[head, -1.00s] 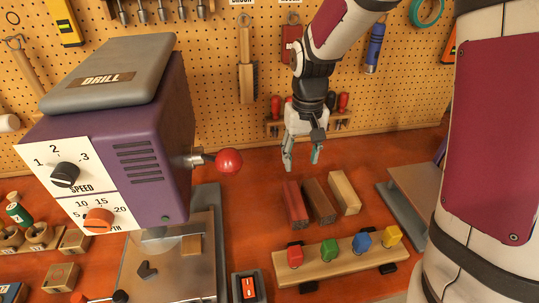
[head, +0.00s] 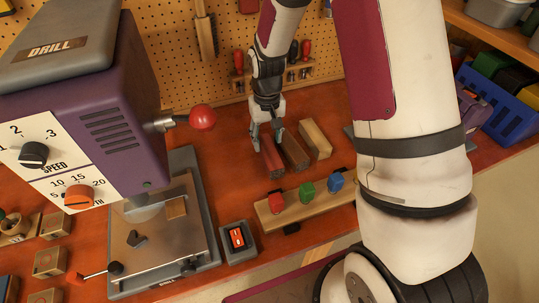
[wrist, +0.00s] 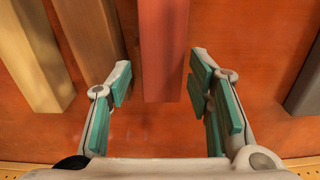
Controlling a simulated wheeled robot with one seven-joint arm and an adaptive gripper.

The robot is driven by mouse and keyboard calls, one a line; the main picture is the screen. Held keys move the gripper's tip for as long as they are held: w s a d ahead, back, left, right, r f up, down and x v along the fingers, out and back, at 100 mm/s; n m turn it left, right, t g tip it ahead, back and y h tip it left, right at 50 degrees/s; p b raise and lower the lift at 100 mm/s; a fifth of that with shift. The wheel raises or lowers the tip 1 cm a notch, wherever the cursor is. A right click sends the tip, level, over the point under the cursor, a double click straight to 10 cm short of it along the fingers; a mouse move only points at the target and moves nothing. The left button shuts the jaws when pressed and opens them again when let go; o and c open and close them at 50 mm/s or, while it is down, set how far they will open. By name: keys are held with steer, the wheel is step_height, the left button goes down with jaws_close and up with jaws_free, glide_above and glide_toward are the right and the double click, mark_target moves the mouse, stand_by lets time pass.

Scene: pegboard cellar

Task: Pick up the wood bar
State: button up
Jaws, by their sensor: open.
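Three bars lie side by side on the red-brown bench: a red bar (head: 271,163), a brown wood bar (head: 294,151) and a pale wood bar (head: 315,138). In the wrist view the red bar (wrist: 163,45) is in the middle, the brown bar (wrist: 91,28) left of it and the pale bar (wrist: 36,60) at far left. My gripper (head: 266,141) is low over the far end of the red bar. In the wrist view my open gripper (wrist: 159,84) has one teal-padded finger on each side of the red bar's end, with visible gaps. Contact is not visible.
A purple drill (head: 100,115) with a red-knobbed lever (head: 201,117) stands left. A wooden strip with coloured knobs (head: 270,214) lies in front of the bars. A red switch box (head: 237,238) is nearby. A tool rack (head: 292,78) and pegboard stand behind.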

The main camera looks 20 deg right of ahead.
mark_target(266, 145)
steer(key=shift+a+f+p, duration=0.1)
steer(key=shift+f+p, duration=0.3)
steer(key=shift+f, duration=1.85)
steer(key=shift+c, duration=0.6)
steer(key=c, duration=0.9)
steer(key=shift+r, duration=0.1)
